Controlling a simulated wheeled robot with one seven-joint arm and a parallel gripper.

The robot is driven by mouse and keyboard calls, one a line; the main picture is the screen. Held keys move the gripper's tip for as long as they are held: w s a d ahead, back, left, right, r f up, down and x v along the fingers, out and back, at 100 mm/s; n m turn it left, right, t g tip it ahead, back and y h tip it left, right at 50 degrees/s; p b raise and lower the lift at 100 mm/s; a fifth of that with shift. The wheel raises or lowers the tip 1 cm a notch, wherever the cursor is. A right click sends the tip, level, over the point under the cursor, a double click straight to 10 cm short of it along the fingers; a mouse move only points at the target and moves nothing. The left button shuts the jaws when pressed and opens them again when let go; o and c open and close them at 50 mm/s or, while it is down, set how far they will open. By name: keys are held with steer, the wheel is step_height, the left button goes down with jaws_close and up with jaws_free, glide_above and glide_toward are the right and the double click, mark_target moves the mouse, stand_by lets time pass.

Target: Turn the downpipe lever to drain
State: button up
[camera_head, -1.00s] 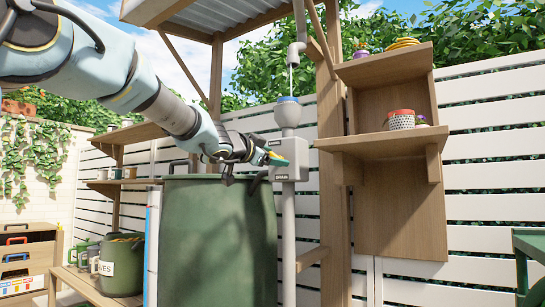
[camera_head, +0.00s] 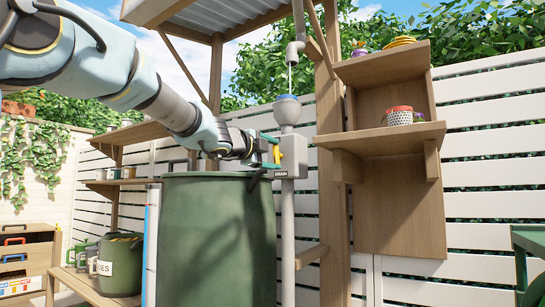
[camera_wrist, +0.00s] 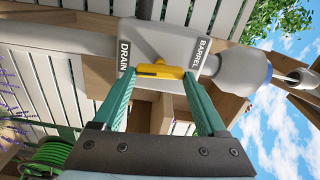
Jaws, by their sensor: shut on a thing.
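The grey diverter box (camera_head: 297,158) sits on the downpipe at the wooden post. A DRAIN label is at its lower edge in the head view; the wrist view shows the box (camera_wrist: 151,43) with DRAIN at left and BARREL at right. The yellow lever (camera_wrist: 160,71) lies across the box front, lengthwise between the two labels; it also shows in the head view (camera_head: 277,155). My gripper (camera_head: 273,153) is shut on the lever, one teal fingertip at each end of it. Which end of the lever is its pointer I cannot tell.
A green barrel (camera_head: 215,240) stands just below my gripper. Wooden shelves (camera_head: 380,140) with pots are right of the pipe. A blue-rimmed funnel (camera_head: 288,110) is above the box. A bench with green buckets (camera_head: 120,266) is at the left.

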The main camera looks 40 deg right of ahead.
steer(key=shift+f+m, duration=0.1)
steer(key=shift+m, duration=0.5)
steer(key=o, duration=1.3)
steer(key=v, duration=1)
steer(key=shift+a+b, duration=0.35)
